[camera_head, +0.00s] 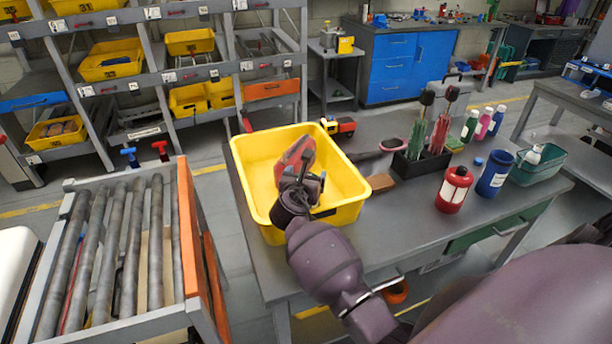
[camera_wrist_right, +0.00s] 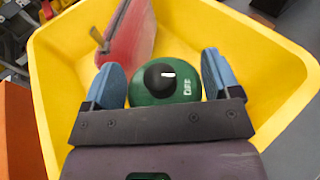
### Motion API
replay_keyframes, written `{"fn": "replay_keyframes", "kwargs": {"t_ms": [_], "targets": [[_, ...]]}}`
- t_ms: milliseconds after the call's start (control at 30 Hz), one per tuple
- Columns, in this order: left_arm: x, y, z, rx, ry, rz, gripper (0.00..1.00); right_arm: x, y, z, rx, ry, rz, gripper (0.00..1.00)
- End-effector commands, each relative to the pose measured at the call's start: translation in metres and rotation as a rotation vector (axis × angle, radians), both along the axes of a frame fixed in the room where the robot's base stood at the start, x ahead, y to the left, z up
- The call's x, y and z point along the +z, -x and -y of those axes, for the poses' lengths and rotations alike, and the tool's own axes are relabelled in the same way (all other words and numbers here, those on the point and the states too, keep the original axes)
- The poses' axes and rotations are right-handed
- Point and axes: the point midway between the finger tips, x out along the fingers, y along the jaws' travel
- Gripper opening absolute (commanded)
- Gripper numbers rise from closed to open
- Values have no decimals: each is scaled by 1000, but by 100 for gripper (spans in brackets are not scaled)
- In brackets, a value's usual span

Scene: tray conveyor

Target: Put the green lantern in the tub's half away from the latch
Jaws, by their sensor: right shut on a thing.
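The yellow tub (camera_head: 345,180) stands on the grey table; it also fills much of the right wrist view (camera_wrist_right: 270,50). My right gripper (camera_head: 303,186) reaches over the tub in the head view. In the right wrist view its blue fingers (camera_wrist_right: 165,85) are shut on the green lantern (camera_wrist_right: 187,88), seen from its dark top knob, with yellow tub behind it. The lantern is hidden by my gripper in the head view, and its height above the tub floor cannot be told. My left gripper is not in view.
A red pouch-like thing (camera_head: 299,152) leans inside the tub, close beside the gripper. A toy truck (camera_head: 339,125) and a brown block (camera_head: 381,183) are near the tub's rim. A red lantern (camera_head: 453,190) and blue lantern (camera_head: 495,173) stand right. A roller conveyor (camera_head: 184,215) is left.

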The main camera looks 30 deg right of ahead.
Motion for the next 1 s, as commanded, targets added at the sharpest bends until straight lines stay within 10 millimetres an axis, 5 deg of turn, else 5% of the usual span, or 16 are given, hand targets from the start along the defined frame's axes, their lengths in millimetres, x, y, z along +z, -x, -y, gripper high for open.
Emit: {"fn": "replay_keyframes", "kwargs": {"t_ms": [133,467,1000], "targets": [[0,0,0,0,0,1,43,0,0,0,0,1,-1,100],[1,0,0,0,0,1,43,3,2,-2,1,-1,-1,100],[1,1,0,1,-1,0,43,21,63,-69,1,-2,0,100]]}}
